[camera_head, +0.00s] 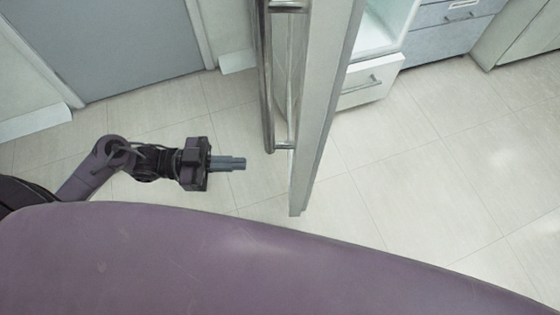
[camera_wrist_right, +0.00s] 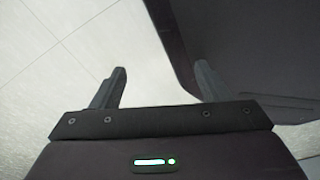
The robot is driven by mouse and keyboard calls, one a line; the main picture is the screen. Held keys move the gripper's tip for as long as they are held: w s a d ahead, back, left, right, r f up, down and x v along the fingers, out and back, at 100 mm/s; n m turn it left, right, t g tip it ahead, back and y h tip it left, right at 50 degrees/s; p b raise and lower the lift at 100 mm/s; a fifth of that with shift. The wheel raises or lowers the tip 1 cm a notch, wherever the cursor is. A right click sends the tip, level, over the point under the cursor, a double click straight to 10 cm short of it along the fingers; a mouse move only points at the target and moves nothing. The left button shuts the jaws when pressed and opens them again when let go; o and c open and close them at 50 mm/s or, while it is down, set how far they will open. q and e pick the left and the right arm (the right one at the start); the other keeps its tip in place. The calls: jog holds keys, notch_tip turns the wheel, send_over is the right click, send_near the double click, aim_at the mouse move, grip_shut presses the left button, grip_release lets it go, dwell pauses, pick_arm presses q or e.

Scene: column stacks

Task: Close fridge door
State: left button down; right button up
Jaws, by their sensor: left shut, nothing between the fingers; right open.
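The fridge door (camera_head: 322,90) stands open in the head view, seen nearly edge-on, reaching from the top edge to the middle. Its long metal bar handle (camera_head: 267,85) is on the left face. My left gripper (camera_head: 243,163) is shut and empty, left of the door near the handle's lower end, with a small gap to it in the picture. My right gripper (camera_wrist_right: 160,85) shows only in the right wrist view. It is open and empty, over floor and a dark panel that is probably part of my own body.
Behind the door is a white open compartment (camera_head: 385,25) with a white drawer (camera_head: 368,82) below. Grey drawers (camera_head: 440,35) stand to the right. A grey door (camera_head: 110,45) is at the upper left. The tiled floor (camera_head: 430,170) right of the fridge door is clear.

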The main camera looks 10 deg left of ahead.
pick_arm(q)
jog(key=x, duration=1)
jog(key=shift+p, duration=0.45)
pick_arm(e)
jog(key=shift+s+d, duration=0.25)
jog(key=shift+s, duration=0.9)
pick_arm(q)
jog(key=shift+d, duration=0.1)
